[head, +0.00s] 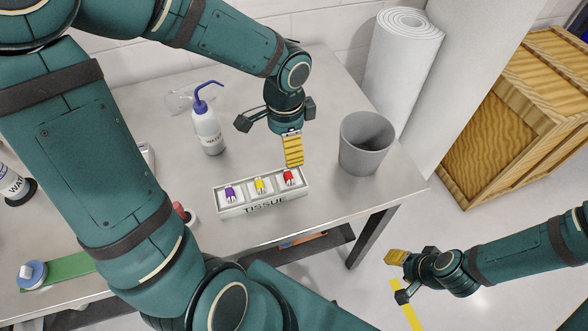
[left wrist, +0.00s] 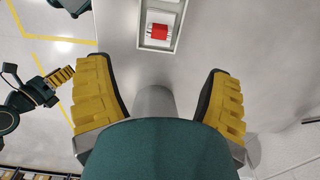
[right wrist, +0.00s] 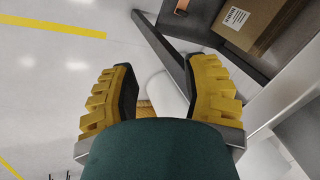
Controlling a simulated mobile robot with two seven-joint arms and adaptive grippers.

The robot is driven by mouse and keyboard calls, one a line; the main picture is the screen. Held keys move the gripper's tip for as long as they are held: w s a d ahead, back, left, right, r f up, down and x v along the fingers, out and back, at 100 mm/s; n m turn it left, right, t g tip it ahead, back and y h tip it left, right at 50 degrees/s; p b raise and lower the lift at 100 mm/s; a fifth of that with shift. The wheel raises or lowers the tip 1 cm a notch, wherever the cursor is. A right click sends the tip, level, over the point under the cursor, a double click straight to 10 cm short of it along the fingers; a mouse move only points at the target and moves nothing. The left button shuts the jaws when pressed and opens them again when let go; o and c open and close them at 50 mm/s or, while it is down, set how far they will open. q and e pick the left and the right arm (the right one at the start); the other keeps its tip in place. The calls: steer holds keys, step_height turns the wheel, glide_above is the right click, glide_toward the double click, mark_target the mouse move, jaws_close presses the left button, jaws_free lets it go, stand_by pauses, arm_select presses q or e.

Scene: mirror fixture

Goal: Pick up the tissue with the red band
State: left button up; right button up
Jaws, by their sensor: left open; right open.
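The tissue with the red band (head: 290,178) lies in the right compartment of a white box marked TISSUE (head: 255,209). It also shows at the top of the left wrist view (left wrist: 160,31). Tissues with a purple band (head: 230,194) and a yellow band (head: 261,185) lie in the left and middle compartments. My left gripper (head: 293,152) points down above and just behind the red-banded tissue, apart from it. Its fingers are spread and empty in the left wrist view (left wrist: 160,72). My right gripper (head: 398,275) is open and empty beyond the table's front right edge, over the floor.
A grey bin (head: 364,145) stands right of the box on the grey table (head: 335,205). A white wash bottle with a blue top (head: 207,130) stands behind the box, to the left. A white roll (head: 405,50) and a wooden crate (head: 515,110) are beyond the table.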

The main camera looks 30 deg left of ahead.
mark_target(286, 176)
arm_select(q)
steer(key=f+b, duration=0.2)
steer(key=f, duration=0.6)
steer(key=shift+s, duration=0.2)
step_height(286, 176, down, 5)
steer(key=shift+r+b, duration=0.1)
steer(key=shift+b, duration=0.6)
steer(key=c, duration=0.8)
arm_select(e)
steer(key=f, duration=0.1)
steer(key=s+f, duration=0.1)
steer(key=f, duration=0.1)
steer(key=shift+s+a+f, duration=0.1)
steer(key=shift+s+f, duration=0.05)
steer(key=shift+f, duration=0.1)
